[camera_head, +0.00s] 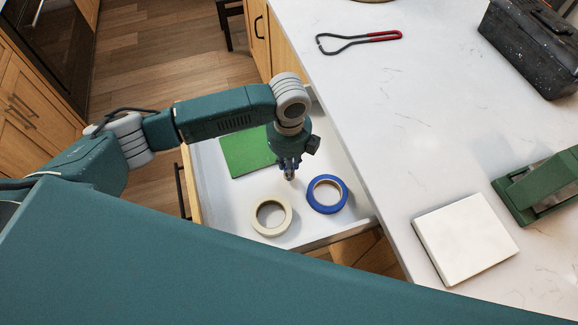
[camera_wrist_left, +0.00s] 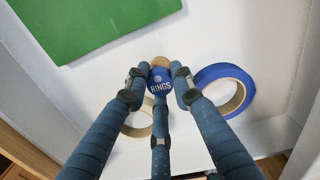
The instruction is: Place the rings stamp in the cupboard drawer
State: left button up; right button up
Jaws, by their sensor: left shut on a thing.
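The rings stamp (camera_wrist_left: 160,78) shows in the left wrist view as a blue round piece labelled "RINGS" with a tan wooden part beyond it. My left gripper (camera_wrist_left: 160,88) is shut on it, with its fingers around the stamp. In the head view my left gripper (camera_head: 290,172) points down over the open cupboard drawer (camera_head: 212,172). The stamp is above the drawer floor; I cannot tell whether it touches it. In the head view the stamp is mostly hidden by the fingers. My right gripper is not in view.
The drawer holds a green board (camera_head: 245,152), a cream tape roll (camera_head: 257,222) and a blue tape roll (camera_head: 340,203). On the counter (camera_head: 390,130) are a red-handled wire tool (camera_head: 375,37), a white block (camera_head: 465,238), a green tool (camera_head: 540,188) and a dark toolbox (camera_head: 535,45).

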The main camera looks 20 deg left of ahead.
pick_arm(q)
jog(key=shift+f, duration=0.7)
jog(key=shift+f, duration=0.2)
jog(key=o, duration=1.1)
jog(key=shift+c, duration=0.2)
jog(key=shift+r, duration=0.15)
